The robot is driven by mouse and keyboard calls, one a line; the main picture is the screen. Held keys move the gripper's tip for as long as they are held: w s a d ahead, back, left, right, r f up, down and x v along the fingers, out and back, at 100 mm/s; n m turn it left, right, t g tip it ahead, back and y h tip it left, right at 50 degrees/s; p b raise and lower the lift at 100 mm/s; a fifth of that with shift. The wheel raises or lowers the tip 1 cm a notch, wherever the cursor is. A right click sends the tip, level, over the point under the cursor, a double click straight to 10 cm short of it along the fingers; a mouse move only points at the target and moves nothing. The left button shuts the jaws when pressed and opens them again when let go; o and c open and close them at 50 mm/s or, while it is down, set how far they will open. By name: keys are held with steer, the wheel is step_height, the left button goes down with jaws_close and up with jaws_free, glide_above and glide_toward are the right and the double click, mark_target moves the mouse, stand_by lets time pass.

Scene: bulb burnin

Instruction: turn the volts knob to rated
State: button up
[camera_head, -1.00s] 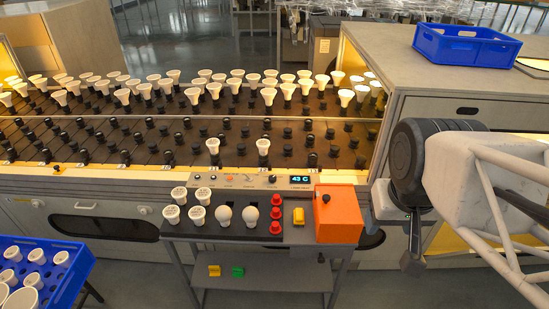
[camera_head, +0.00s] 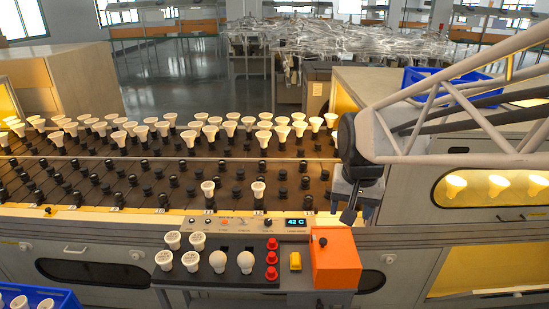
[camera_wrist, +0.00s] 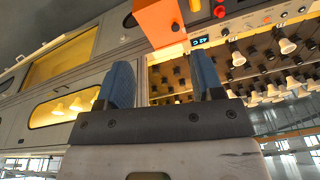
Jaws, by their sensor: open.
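The control panel (camera_head: 225,230) is a grey strip along the front of the bulb rack. It has a dark knob at its right (camera_head: 267,222), left of a lit display (camera_head: 295,222) reading 42 C, and another dark knob at its left (camera_head: 192,222). The labels are too small to tell which knob is volts. My gripper (camera_head: 350,212) hangs right of the panel, above and behind the orange box, apart from both knobs. In the wrist view my gripper (camera_wrist: 163,78) has its blue fingers spread and empty; the right-hand knob (camera_wrist: 225,31) shows up and to the right.
Red buttons (camera_head: 271,258), a yellow block (camera_head: 295,261) and several bulbs (camera_head: 218,261) sit below the panel. Socketed bulbs (camera_head: 258,190) rise behind it. A blue crate (camera_head: 38,299) is at lower left.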

steer(key=w+a+f+m, duration=0.1)
steer(key=w+a+f, duration=0.1)
steer(key=w, duration=0.4)
steer(key=w+a+f, duration=0.2)
steer(key=w, duration=0.4)
steer(key=m+g, duration=0.2)
steer(key=m, duration=0.3)
glide_above(268, 220)
steer(key=f, duration=2.6)
steer(key=shift+s+d+f, duration=0.15)
steer(key=shift+s+f, duration=0.1)
steer(key=shift+f, duration=0.1)
steer(key=shift+w+f, duration=0.15)
steer(key=shift+f, duration=0.15)
steer(key=shift+f, duration=3.9)
steer(key=c, duration=0.9)
